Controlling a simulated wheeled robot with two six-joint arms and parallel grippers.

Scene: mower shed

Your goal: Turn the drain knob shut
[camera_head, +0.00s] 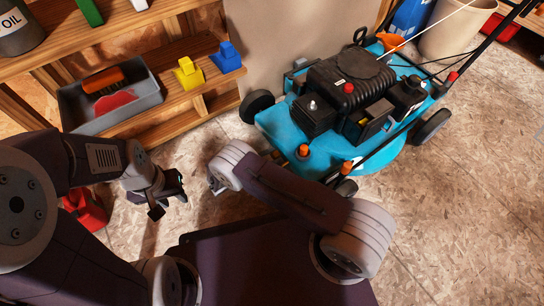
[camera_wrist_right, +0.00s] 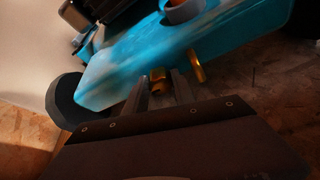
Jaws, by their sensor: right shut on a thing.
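The blue mower (camera_head: 275,128) stands at the upper middle of the head view. In the wrist view its blue deck (camera_wrist_right: 120,75) fills the upper part. A small brass drain knob (camera_wrist_right: 157,76) sits below the deck edge, between the two fingers of my right gripper (camera_wrist_right: 157,92). The gripper is shut on the knob. A brass stub (camera_wrist_right: 197,67) sticks out just right of the fingers. In the head view my right gripper (camera_head: 216,184) is partly hidden by its own wrist, and the knob is hidden. My left gripper (camera_head: 168,200) is open and empty, left of the mower.
A wooden shelf (camera_head: 110,65) at the left holds a grey bin (camera_head: 150,98), a yellow block (camera_head: 187,74) and a blue block (camera_head: 226,58). A red container (camera_head: 86,208) stands on the floor behind my left arm. The floor (camera_head: 460,200) at right is clear.

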